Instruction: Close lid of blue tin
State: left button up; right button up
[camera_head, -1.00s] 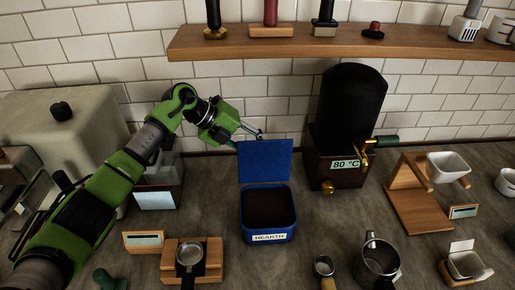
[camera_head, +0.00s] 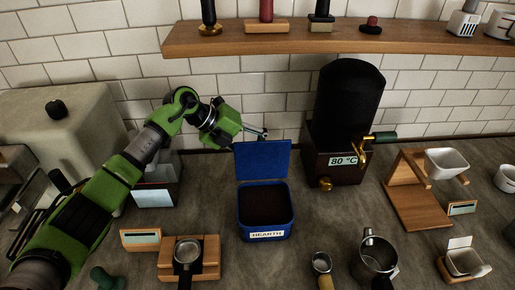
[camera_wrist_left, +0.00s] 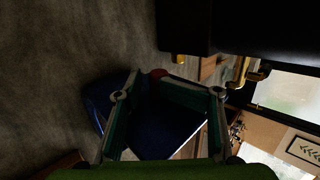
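The blue tin (camera_head: 266,234) stands on the counter in the middle of the head view, with dark contents and a label reading HEARTH. Its blue lid (camera_head: 263,160) stands raised, nearly upright, at the back edge. My left gripper (camera_head: 258,134) is just above and behind the lid's top edge; I cannot tell whether it touches. In the left wrist view the fingers of my left gripper (camera_wrist_left: 168,93) are spread apart, with the blue lid (camera_wrist_left: 165,135) showing between and beyond them. My right gripper is not in view.
A black dispenser (camera_head: 346,105) marked 80 °C stands right of the tin. A wooden stand with a white cup (camera_head: 446,163) is further right. A portafilter on a wooden block (camera_head: 205,256) and a metal pitcher (camera_head: 374,258) are in front. A wooden shelf (camera_head: 340,38) runs above.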

pick_arm(q)
jog(key=shift+a, duration=0.4)
jog(key=shift+a+r+p, duration=0.15)
jog(key=shift+r+p, duration=0.1)
jog(key=shift+p, duration=0.05)
jog(key=shift+a+r+p, duration=0.3)
jog(key=shift+r+p, duration=0.1)
jog(key=shift+r, duration=0.05)
jog(key=shift+p+v, duration=0.7)
jog(key=shift+v, duration=0.6)
jog(key=p, duration=0.6)
send_near(246, 143)
jog(key=shift+w+a+f, duration=0.35)
jog(key=shift+w+f, duration=0.05)
jog(key=shift+w, duration=0.2)
jog(key=shift+w+a+f, duration=0.4)
jog(key=shift+w, duration=0.15)
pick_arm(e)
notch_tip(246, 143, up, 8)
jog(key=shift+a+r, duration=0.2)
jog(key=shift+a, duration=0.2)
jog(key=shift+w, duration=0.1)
